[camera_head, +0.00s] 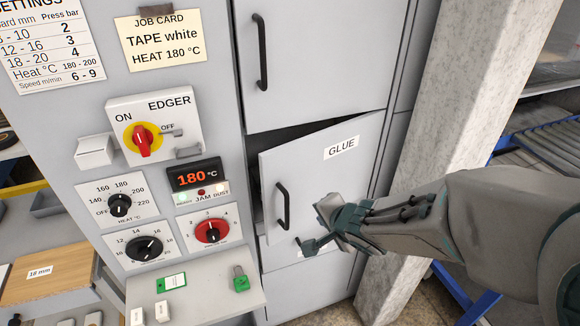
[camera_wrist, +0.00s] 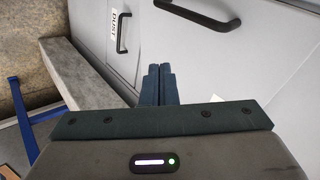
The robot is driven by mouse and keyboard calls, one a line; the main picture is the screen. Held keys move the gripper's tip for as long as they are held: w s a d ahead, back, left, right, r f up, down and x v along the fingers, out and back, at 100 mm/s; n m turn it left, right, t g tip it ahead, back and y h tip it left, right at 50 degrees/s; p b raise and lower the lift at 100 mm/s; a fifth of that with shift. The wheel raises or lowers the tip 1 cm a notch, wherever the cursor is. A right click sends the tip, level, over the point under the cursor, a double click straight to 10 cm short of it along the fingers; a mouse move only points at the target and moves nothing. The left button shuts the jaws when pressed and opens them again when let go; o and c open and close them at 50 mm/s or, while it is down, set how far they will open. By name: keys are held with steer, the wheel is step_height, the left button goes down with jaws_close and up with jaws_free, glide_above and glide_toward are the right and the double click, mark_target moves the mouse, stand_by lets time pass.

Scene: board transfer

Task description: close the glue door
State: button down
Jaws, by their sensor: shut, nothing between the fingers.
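The glue door (camera_head: 330,180) is a light grey panel with a GLUE label near its top right and a dark vertical handle (camera_head: 282,206) on its left side. It stands ajar, with a dark gap along its top and left edges. My gripper (camera_head: 308,243) is in front of the lower part of the door, to the right of the handle. In the wrist view my gripper (camera_wrist: 158,72) has its two fingers together and empty, in front of grey panels. I cannot tell whether it touches the door. Part of the lower door is hidden behind my gripper.
A closed grey door (camera_head: 320,50) is above. To the left is the edger panel (camera_head: 155,125) with switch, dials and a small ledge (camera_head: 195,300). A pale pillar (camera_head: 450,110) stands to the right. The wrist view shows a panel labelled DUST (camera_wrist: 112,20).

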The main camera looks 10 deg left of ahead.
mark_target(272, 208)
steer(key=s+a+r+m+g+y+p, duration=0.1)
steer(key=s+a+y, duration=0.1)
steer(key=a, duration=0.3)
steer(key=b+x, duration=0.6)
steer(key=x, duration=0.3)
steer(key=shift+w+f+b, duration=0.3)
steer(key=shift+f, duration=0.05)
steer(key=shift+w+a+r, duration=0.2)
steer(key=shift+w+a, duration=0.95)
steer(key=shift+w, duration=0.05)
steer(key=shift+w+a, duration=0.3)
steer(key=shift+w, duration=0.05)
